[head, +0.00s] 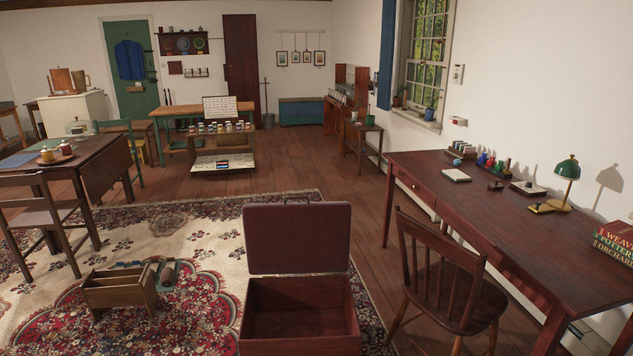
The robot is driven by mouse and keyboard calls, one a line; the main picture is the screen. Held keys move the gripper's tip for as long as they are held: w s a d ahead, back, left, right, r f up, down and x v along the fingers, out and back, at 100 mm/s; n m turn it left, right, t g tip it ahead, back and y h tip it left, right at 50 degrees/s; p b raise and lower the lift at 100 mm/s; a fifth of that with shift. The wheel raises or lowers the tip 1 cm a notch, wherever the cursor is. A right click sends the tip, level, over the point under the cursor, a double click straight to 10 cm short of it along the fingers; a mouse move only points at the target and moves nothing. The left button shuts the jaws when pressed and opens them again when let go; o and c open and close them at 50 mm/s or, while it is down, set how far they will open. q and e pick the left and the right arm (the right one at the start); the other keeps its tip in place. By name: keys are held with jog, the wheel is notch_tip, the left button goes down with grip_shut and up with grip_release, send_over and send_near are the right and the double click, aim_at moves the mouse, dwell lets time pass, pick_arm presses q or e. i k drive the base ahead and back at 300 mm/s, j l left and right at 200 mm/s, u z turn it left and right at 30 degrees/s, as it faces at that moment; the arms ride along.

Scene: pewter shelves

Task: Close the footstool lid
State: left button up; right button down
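The footstool (299,344) is a dark reddish-brown wooden box at the bottom centre of the head view, standing on the edge of the patterned rug. Its lid (297,239) is open and stands upright along the back edge of the box, with its flat inner or padded face toward me. A thin handle or loop shows at the lid's top edge. The inside of the box looks empty, and its lower front is cut off by the frame. Neither of my grippers shows in this view.
A wooden caddy (120,290) sits on the rug (190,322) left of the footstool. A wooden chair (447,277) and a long desk (500,215) stand to the right. A drop-leaf table (104,171) is at the left. The floor (290,180) behind the lid is clear.

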aim_at(307, 237)
jog(key=i+j+z, duration=0.25)
jog(key=i+j, duration=0.4)
jog(key=i+j+z, duration=0.2)
jog(key=i+j, duration=0.55)
jog(key=j, duration=0.1)
